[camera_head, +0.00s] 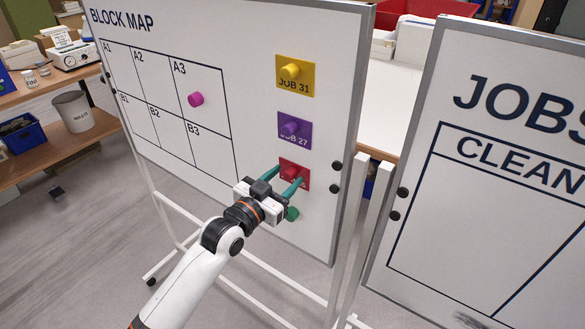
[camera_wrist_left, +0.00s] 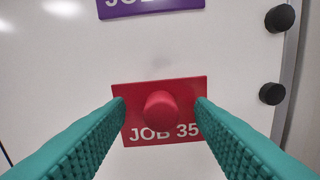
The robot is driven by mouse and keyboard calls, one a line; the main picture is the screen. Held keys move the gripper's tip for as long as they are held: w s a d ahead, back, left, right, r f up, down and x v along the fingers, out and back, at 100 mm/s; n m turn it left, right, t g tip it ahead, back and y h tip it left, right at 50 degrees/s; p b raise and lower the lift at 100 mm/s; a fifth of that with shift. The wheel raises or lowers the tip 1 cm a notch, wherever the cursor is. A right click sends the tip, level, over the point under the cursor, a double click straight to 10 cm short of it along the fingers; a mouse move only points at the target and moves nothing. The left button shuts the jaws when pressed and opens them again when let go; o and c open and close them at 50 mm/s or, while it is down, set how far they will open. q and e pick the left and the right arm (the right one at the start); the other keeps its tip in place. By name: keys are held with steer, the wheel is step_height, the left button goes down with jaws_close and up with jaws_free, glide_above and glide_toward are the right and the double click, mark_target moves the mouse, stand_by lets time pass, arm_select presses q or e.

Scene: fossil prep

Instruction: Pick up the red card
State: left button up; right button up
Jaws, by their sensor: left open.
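The red card (camera_head: 303,187) hangs on the block map whiteboard, below a yellow and a purple card. In the left wrist view the red card (camera_wrist_left: 145,137) reads JOB 35 and has a round red magnet (camera_wrist_left: 161,110) at its middle. My left gripper (camera_head: 291,175) is in front of the card with its teal fingers open. In the wrist view the fingers stand on either side of the magnet, apart from it, and overlap the card's left and right edges. Whether the fingertips touch the board I cannot tell. My right gripper is not in view.
The block map whiteboard (camera_head: 255,130) also holds a yellow card (camera_head: 306,84), a purple card (camera_head: 294,143), a pink magnet (camera_head: 196,99), a green magnet (camera_head: 292,214) and black magnets along its right edge. A second whiteboard (camera_head: 440,240) stands close on the right.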

arm_select(q)
steer(key=shift+w+d, duration=0.3)
steer(key=shift+a, duration=0.1)
steer(key=shift+c, duration=0.2)
steer(key=c, duration=1)
steer(key=shift+s, duration=0.1)
